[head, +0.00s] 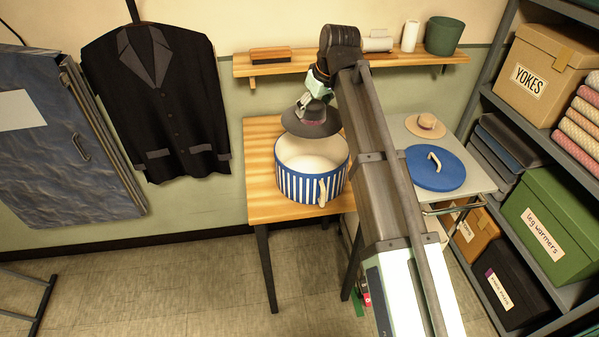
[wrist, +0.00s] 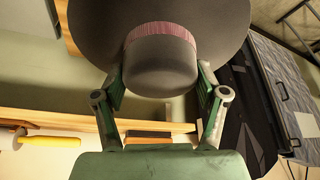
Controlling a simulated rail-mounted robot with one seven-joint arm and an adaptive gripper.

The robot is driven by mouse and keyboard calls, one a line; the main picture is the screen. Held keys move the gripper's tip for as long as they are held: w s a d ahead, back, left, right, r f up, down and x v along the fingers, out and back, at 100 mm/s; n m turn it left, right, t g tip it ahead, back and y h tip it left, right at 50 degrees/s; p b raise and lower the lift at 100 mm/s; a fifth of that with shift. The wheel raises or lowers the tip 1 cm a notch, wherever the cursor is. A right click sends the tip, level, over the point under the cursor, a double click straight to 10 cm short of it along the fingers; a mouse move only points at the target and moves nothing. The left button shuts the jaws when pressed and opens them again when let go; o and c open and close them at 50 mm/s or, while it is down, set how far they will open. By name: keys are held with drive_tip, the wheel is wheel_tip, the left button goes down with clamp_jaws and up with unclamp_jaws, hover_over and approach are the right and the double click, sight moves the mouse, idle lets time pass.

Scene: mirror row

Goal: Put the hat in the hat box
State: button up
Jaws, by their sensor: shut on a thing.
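The dark grey hat (head: 312,122) with a dull pink band hangs from my gripper (head: 310,103) in the head view. It is above the back part of the open hat box. In the wrist view my gripper (wrist: 162,92) is shut on the crown of the hat (wrist: 162,65), one finger on each side. The hat box (head: 312,178) is round, blue-and-white striped and cream inside, and stands on the wooden table. Its inside looks empty where visible. The blue lid (head: 435,168) with a cream handle lies on the grey trolley to the right.
A small straw hat (head: 426,126) lies on the trolley (head: 478,178) behind the lid. A wall shelf (head: 350,60) with a brush, rolls and a green pot is behind my gripper. A black jacket (head: 158,100) hangs left of the table (head: 262,150). Shelving with boxes stands right.

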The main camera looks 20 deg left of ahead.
wheel_tip(320, 180, down, 19)
drive_tip(key=p, duration=0.4)
drive_tip(key=shift+f, duration=0.2)
drive_tip(key=shift+f, duration=0.5)
drive_tip(key=shift+f+b, duration=0.1)
drive_tip(key=shift+b, duration=0.25)
drive_tip(key=o, duration=1.1)
drive_tip(key=shift+o, duration=0.2)
